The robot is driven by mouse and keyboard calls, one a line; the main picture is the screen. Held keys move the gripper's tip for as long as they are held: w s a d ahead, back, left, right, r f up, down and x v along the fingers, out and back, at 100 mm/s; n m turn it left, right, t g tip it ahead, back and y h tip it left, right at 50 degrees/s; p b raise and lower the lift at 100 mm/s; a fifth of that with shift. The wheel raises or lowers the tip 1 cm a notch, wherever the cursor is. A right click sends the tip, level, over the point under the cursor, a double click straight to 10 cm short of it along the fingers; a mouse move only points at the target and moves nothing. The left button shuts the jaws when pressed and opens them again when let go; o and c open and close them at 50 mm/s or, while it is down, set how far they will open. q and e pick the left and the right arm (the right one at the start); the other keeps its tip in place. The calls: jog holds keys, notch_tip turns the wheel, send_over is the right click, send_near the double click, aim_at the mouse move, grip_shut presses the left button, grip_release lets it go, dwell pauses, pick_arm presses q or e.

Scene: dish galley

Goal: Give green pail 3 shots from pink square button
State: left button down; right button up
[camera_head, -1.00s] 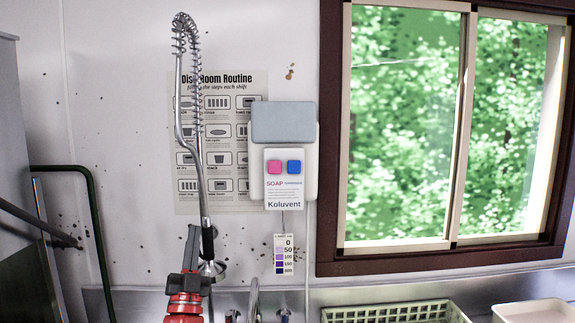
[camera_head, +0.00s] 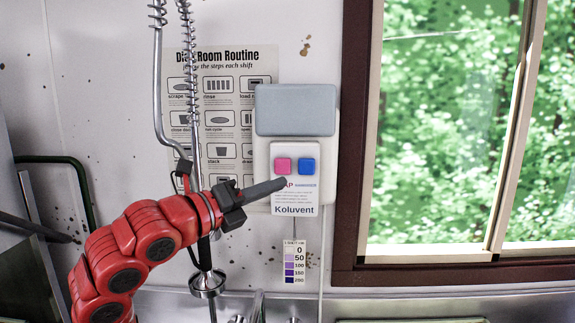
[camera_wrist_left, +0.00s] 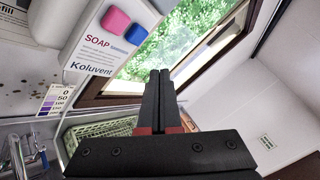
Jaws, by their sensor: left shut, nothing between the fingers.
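The soap dispenser (camera_head: 328,150) hangs on the wall with a grey top. Its pink square button (camera_head: 283,165) sits left of a blue square button (camera_head: 308,166). Both buttons also show in the left wrist view, the pink one (camera_wrist_left: 115,20) at the top. My left gripper (camera_head: 284,182) is shut and empty, its tips in front of the dispenser's label just below the buttons; whether they touch it I cannot tell. The green pail is not in view. My right gripper is not in view.
A sprayer hose (camera_head: 158,80) hangs left of the dispenser, behind my left arm. A scale strip (camera_head: 294,262) is below the dispenser. A brown-framed window (camera_head: 350,200) is at right. A green crate (camera_wrist_left: 100,132) stands below.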

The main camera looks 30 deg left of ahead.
aim_at(276, 172)
pick_arm(q)
jog(key=shift+r, duration=0.1)
jog(key=w+a, duration=0.1)
jog(key=w, duration=0.1)
jog(key=w+a, duration=0.3)
jog(key=w, duration=0.2)
jog(key=shift+a+f, duration=0.2)
jog(key=shift+w+a+r, duration=0.1)
jog(key=shift+w+r, duration=0.05)
jog(key=shift+w, duration=0.15)
dwell(0.4)
jog(key=shift+b, duration=0.3)
dwell(1.2)
